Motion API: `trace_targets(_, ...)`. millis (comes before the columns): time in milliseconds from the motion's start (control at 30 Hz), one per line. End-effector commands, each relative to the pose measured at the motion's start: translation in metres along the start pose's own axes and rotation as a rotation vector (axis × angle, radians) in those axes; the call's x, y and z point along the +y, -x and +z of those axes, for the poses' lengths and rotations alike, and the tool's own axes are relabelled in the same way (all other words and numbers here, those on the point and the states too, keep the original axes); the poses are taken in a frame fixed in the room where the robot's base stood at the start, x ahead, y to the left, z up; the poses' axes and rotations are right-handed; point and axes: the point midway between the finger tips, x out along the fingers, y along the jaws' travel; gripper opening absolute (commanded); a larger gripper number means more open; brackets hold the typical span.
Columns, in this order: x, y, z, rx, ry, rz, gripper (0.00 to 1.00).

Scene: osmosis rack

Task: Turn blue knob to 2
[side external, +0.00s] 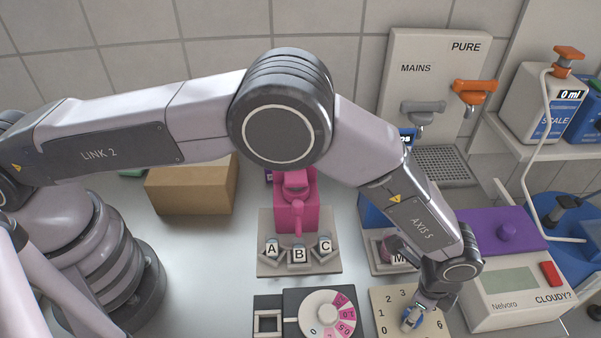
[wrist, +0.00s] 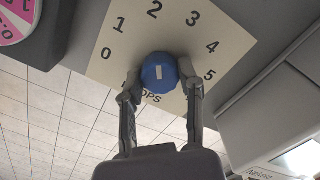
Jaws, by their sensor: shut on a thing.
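The blue knob (wrist: 160,75) sits on a cream dial plate (wrist: 108,62) numbered 0 to 5 in the wrist view. A short white mark on the knob runs nearly upright in that picture, roughly in line with the 2; its pointing end is hard to tell. My gripper (wrist: 160,87) is shut on the knob, one finger on each side. In the side external view my gripper (side external: 416,314) comes down from above onto the blue knob (side external: 408,322), on the plate (side external: 381,312) at the bottom. My wrist hides part of that plate.
A pink-and-white dial (side external: 322,312) lies left of the plate. The grey CLOUDY? meter (side external: 515,288) with a purple lid stands close on the right. Behind are the pink stand (side external: 295,205) with cups A, B and C, and a cardboard box (side external: 190,188).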

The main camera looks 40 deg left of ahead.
Motion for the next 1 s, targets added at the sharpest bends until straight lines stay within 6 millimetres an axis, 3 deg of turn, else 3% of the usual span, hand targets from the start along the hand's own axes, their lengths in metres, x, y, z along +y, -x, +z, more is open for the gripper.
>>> trace_targets(33,0.0,0.0,0.0,0.0,0.0,0.0,0.4)
trace_targets(200,0.0,0.0,0.0,0.0,0.001,0.0,0.62)
trace_targets(567,0.0,0.003,0.0,0.001,0.001,-0.001,0.62)
trace_targets(667,-0.001,0.015,-0.001,0.002,0.001,-0.001,0.62)
trace_targets(1000,0.0,0.087,-0.001,0.003,0.001,-0.002,0.62)
